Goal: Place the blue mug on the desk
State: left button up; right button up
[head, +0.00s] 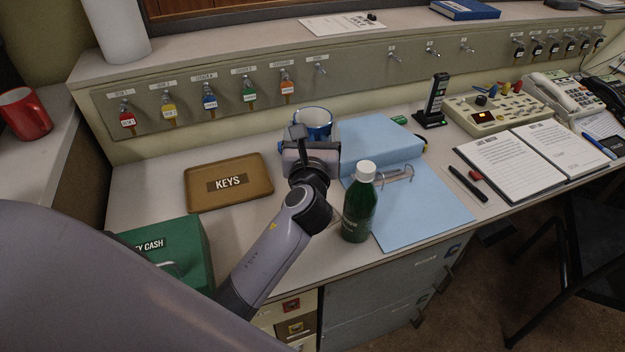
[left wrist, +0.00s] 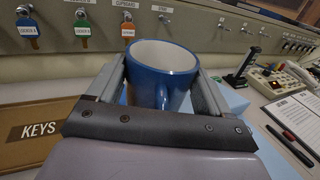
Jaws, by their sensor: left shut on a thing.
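The blue mug (head: 314,120) is upright at the back of the desk (head: 150,232), with a pale inside and its handle toward my wrist in the left wrist view (left wrist: 163,75). My left gripper (head: 311,138) is shut on it, one finger on each side of the body. The gripper hides the mug's lower part and base, so I cannot tell whether it touches the desk or hangs just above it. My right gripper is not in view.
A brown KEYS tray (head: 228,203) lies left of the mug. A green bottle (head: 360,212) stands in front, by a blue folder (head: 425,205) with glasses (head: 396,176). A green cash box (head: 185,250) is at front left. Hanging keys (head: 249,93) line the panel behind.

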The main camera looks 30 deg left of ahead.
pick_arm(q)
notch_tip(320, 180, down, 6)
jog(key=shift+r+b, duration=0.2)
jog(key=shift+b, duration=0.7)
jog(key=shift+f, duration=0.45)
notch_tip(320, 180, down, 4)
jog(key=shift+r+b, duration=0.25)
jog(key=shift+b, duration=0.75)
jog(key=shift+f, duration=0.25)
